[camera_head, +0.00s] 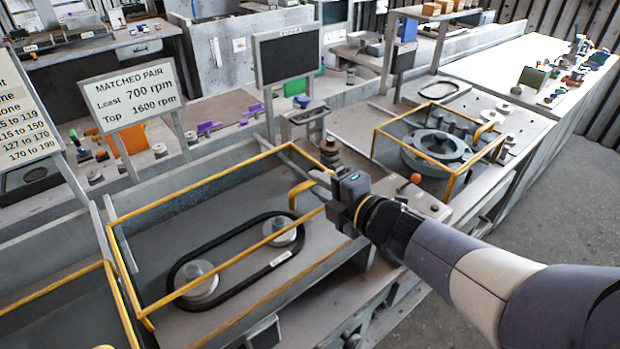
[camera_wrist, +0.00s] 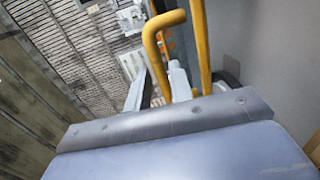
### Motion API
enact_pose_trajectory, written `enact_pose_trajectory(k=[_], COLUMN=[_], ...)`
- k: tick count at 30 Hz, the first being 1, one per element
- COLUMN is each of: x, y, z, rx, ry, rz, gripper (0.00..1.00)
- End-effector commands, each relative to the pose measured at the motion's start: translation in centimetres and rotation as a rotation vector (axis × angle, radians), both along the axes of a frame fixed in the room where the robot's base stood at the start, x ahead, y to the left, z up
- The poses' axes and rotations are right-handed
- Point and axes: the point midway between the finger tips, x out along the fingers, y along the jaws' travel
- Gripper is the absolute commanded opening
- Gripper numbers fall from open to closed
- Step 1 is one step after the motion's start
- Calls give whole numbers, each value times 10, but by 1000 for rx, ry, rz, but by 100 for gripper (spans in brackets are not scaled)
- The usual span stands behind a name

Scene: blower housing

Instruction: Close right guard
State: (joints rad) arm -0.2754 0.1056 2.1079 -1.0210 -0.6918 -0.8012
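A yellow-framed guard (camera_head: 200,187) surrounds a grey bay with a black belt (camera_head: 183,268) looped around two pulleys. A bent yellow handle (camera_head: 296,193) stands at this guard's right side; a hooked yellow bar that looks like it also shows in the wrist view (camera_wrist: 152,42). Another yellow-framed guard (camera_head: 412,112) stands farther right around a round grey blower housing (camera_head: 437,148). My gripper (camera_head: 319,177) is just right of the bent handle. In the wrist view its pale fingers (camera_wrist: 157,88) look apart, with the hooked bar's end between or beside them; contact is unclear.
An orange knob (camera_head: 416,178) stands on the bench right of my gripper. A sign reading MATCHED PAIR (camera_head: 128,95) and a dark screen (camera_head: 287,55) rise behind. Part of another yellow frame (camera_head: 60,287) is at lower left. Floor at right (camera_head: 570,190) is clear.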

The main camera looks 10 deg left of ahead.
Motion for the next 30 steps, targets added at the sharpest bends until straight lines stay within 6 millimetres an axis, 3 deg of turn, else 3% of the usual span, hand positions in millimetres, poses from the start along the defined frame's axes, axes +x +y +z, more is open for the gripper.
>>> enact_pose_trajectory(k=[7, 16, 23, 26, 30], x=[-27, -40, -40, -38, -11], y=[-33, -47, -47, -48, -63], z=[10, 12, 12, 13, 22], rx=[0, 0, -1, -4, -43], ry=[-1, 0, 1, -3, -37], rz=[-5, -1, 0, -8, -107], gripper=[21, 21, 21, 29, 34])
